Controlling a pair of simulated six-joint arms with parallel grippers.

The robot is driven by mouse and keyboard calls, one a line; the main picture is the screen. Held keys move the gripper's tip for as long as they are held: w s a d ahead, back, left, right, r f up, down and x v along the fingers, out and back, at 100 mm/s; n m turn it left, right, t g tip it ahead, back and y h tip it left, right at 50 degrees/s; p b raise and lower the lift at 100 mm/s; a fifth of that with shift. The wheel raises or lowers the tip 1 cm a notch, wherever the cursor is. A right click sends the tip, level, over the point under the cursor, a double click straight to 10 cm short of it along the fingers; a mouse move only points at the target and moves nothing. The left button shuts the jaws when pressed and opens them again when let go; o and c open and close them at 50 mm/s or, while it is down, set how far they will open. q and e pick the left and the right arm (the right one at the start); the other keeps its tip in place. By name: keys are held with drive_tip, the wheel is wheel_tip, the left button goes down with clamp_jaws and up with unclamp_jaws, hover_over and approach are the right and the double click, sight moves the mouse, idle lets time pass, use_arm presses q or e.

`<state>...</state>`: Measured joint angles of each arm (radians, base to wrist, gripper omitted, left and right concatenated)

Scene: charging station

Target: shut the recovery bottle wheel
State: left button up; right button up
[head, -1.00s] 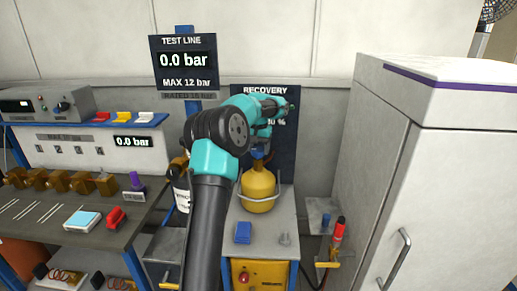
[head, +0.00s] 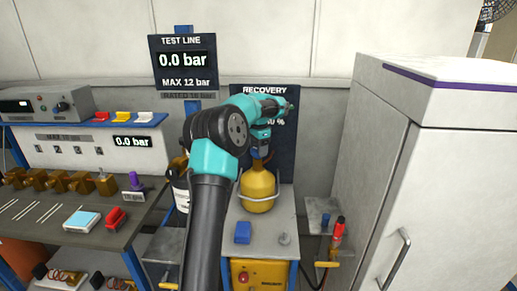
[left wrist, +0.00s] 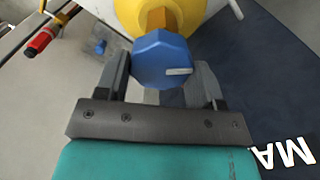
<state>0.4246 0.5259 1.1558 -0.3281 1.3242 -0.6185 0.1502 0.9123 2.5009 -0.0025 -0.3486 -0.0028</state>
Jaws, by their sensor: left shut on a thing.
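The recovery bottle (head: 258,188) is a yellow cylinder standing on a grey cart top below the RECOVERY board. Its blue faceted wheel (left wrist: 163,60) sits on a brass-coloured stem and has a white mark on its face, pointing right in the left wrist view. My left gripper (left wrist: 161,80) has a finger on each side of the wheel and is shut on it. In the head view my left gripper (head: 261,146) is above the bottle's neck, and the wheel is mostly hidden there. My right gripper is not in view.
The RECOVERY board (head: 284,160) stands close behind the bottle, its reading partly hidden by my arm. A blue block (head: 243,232) and a small grey knob (head: 285,239) are on the cart top. A white cabinet (head: 450,190) stands at right. The TEST LINE display (head: 184,62) reads 0.0 bar.

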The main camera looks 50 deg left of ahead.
use_arm(q)
drive_tip(key=m, duration=0.4)
drive_tip(key=shift+d+m, duration=0.1)
drive_tip(key=shift+m, duration=0.3)
drive_tip(key=m, duration=0.4)
drive_tip(key=shift+s+m, duration=0.15)
drive_tip(key=shift+m, duration=0.25)
drive_tip(key=o, duration=0.9)
wheel_tip(320, 180, up, 18)
drive_tip(key=shift+f, duration=0.25)
idle(0.5)
drive_tip(key=shift+d, duration=0.1)
